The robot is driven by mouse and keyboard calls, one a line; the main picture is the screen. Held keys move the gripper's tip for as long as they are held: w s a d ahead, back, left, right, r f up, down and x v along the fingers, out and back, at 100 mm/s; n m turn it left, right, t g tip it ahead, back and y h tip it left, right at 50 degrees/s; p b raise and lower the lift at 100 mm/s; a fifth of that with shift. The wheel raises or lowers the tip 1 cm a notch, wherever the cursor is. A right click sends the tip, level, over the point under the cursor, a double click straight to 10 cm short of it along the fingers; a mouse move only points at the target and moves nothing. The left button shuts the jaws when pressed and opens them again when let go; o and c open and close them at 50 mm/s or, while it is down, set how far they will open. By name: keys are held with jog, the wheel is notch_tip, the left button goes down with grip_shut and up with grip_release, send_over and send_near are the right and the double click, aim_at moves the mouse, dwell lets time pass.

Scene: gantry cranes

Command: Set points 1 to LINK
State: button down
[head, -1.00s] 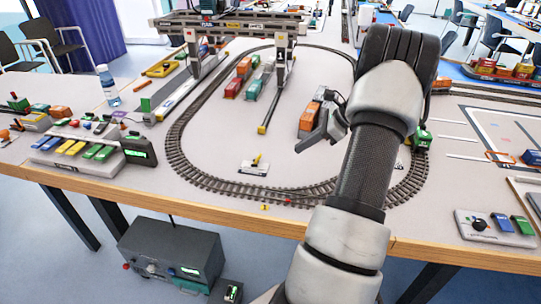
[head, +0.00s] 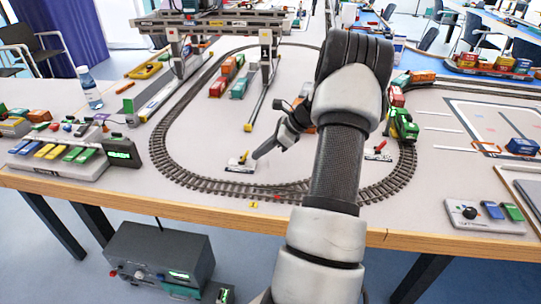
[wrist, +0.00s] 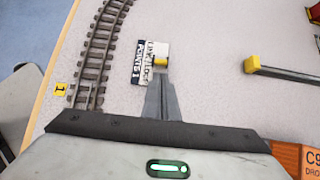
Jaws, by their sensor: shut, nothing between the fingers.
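The points 1 lever is a small white plate (head: 235,168) with a yellow handle (head: 243,158), standing inside the track loop near its front. In the wrist view the plate (wrist: 143,62) reads POINTS 1, with LINK and LOOP lettering, and the yellow knob (wrist: 160,62) is at its right edge. My gripper (head: 257,156) is shut and empty, its tips just right of the handle. In the wrist view the fingertips (wrist: 161,74) are right at the knob; I cannot tell if they touch. Which way the lever is set is unclear.
A similar plate with a red handle (head: 379,150) stands right of my arm, near a green locomotive (head: 403,125). A gantry crane (head: 208,20) spans the back left. A yellow marker 1 (head: 253,204) lies by the front track. A yellow-ended bar (wrist: 285,72) lies right of the lever.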

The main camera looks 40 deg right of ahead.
jog(key=shift+w+a+r, duration=0.15)
jog(key=shift+w+a, duration=0.05)
jog(key=shift+w, duration=0.05)
jog(key=shift+r, duration=0.15)
